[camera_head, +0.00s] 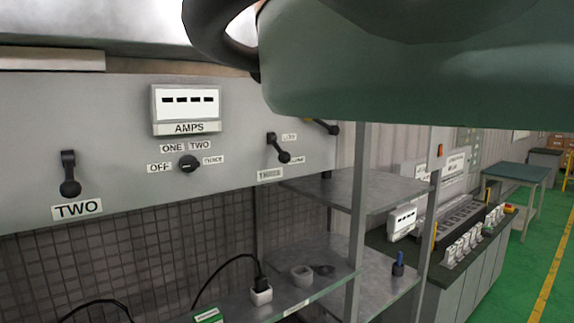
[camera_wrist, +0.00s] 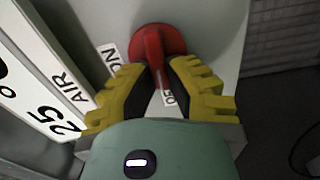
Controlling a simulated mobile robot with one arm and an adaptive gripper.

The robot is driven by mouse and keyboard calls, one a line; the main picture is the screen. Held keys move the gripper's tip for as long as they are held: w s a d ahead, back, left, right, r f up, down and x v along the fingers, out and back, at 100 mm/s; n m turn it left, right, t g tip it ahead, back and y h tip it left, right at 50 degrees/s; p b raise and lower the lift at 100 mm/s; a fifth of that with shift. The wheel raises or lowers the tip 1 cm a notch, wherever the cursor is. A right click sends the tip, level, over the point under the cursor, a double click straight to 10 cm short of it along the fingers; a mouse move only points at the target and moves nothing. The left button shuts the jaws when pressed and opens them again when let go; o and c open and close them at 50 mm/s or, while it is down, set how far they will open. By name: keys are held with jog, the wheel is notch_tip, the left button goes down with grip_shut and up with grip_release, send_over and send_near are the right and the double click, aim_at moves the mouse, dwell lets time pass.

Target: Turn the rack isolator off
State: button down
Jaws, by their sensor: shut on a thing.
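The red rack isolator (camera_wrist: 158,40) shows in the wrist view, a round red knob with a handle on a pale grey panel. My gripper (camera_wrist: 158,76) has its yellow fingers on either side of the red handle and is shut on it. An ON label (camera_wrist: 111,56) is left of the knob. Another label (camera_wrist: 168,98), partly hidden, shows between the fingers. Neither the isolator nor my gripper shows in the head view, where my green arm fills the upper right.
A grey panel (camera_head: 30,130) in the head view carries black levers TWO (camera_head: 69,175) and THREE (camera_head: 279,148), a selector dial (camera_head: 188,163) and an AMPS meter (camera_head: 186,108). Metal shelves (camera_head: 350,190) stand right of it. Green floor (camera_head: 525,270) is clear at the far right.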

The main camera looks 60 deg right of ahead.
jog(key=shift+f+n, duration=0.15)
jog(key=shift+n, duration=0.45)
jog(key=c, duration=1)
grip_release()
jog(key=shift+v, duration=3.7)
jog(key=shift+d, duration=0.1)
